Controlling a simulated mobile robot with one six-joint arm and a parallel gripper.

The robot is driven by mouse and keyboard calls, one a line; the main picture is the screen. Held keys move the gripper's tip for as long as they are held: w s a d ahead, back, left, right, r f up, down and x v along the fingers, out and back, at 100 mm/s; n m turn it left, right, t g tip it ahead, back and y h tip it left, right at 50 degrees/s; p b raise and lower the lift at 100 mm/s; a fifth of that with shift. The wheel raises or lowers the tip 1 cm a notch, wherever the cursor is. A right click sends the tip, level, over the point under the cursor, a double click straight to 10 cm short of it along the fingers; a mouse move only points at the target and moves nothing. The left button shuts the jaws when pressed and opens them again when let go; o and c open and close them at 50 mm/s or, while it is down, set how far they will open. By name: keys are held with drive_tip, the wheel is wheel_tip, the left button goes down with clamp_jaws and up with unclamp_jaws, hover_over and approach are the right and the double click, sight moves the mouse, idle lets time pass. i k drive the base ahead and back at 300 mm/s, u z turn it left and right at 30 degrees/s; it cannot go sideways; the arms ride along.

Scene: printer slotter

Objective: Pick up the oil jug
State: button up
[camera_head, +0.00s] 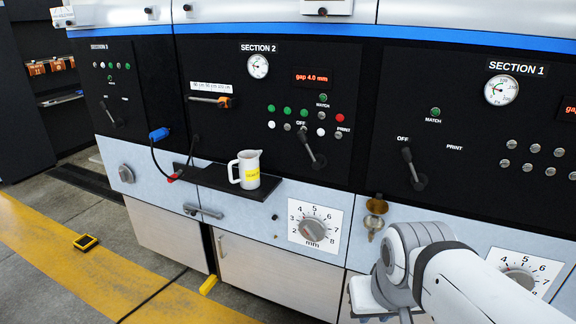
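The oil jug (249,169) is a small white jug with a yellow label. It stands upright on a narrow dark shelf (274,191) on the front of the machine, left of the picture's middle. Its handle points left. My arm shows at the lower right, well to the right of the jug and apart from it. The fingers of my gripper are not visible; they are out of frame or hidden by the arm.
Black control panels with levers, buttons and gauges rise behind the shelf. A dial (314,229) marked mm sits right of the shelf. A brass fitting (376,207) sticks out near my arm. A blue-handled cable (158,135) hangs left of the jug. Floor shows at lower left.

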sight(247, 160)
drive_tip(key=i, duration=1)
drive_tip(key=z, duration=0.05)
